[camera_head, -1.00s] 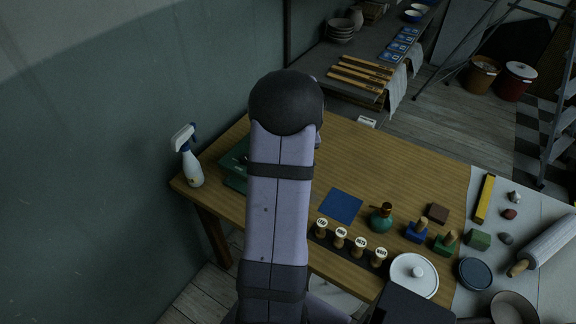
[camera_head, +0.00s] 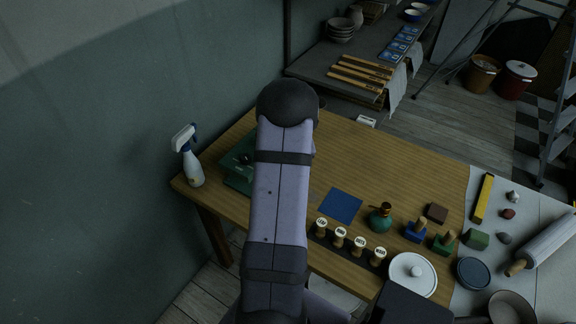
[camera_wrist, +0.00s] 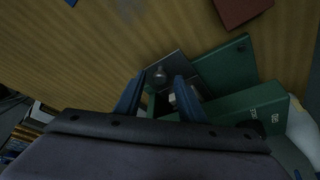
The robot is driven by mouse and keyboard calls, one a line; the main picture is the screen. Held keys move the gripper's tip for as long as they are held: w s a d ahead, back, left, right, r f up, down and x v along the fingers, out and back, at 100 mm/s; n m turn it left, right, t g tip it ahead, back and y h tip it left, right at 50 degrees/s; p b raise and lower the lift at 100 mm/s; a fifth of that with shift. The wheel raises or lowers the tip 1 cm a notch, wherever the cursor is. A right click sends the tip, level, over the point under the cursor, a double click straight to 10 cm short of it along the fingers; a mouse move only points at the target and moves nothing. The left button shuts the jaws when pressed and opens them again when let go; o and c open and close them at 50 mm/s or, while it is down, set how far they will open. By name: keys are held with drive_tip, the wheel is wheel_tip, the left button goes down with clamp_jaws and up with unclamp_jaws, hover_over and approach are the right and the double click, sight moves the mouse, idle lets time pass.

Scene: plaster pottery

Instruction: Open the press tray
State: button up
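A green press (camera_head: 236,180) sits at the left end of the wooden table, partly hidden by my arm in the head view. In the wrist view its green body (camera_wrist: 243,106) and a flat green panel (camera_wrist: 226,66) show to the right. A dark plate with a small round knob (camera_wrist: 159,73) lies just beyond my fingertips. I cannot tell for certain which part is the tray. My gripper (camera_wrist: 157,82) has its two blue fingers apart, over the press's left part. Nothing is clearly held between them. My arm hides the gripper in the head view.
A white spray bottle (camera_head: 191,160) stands left of the press. The table's far middle is clear.

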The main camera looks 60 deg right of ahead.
clamp_jaws()
drive_tip(key=shift+s+f+b, duration=0.15)
drive_tip(key=shift+s+b, duration=0.1)
drive_tip(key=shift+b, duration=0.05)
drive_tip(key=s+b, duration=0.9)
drive_tip(key=s, duration=0.2)
drive_tip(key=shift+s+d, duration=0.1)
drive_tip(key=shift+s, duration=0.3)
unclamp_jaws()
drive_tip(key=v, duration=0.7)
drive_tip(key=shift+r, duration=0.3)
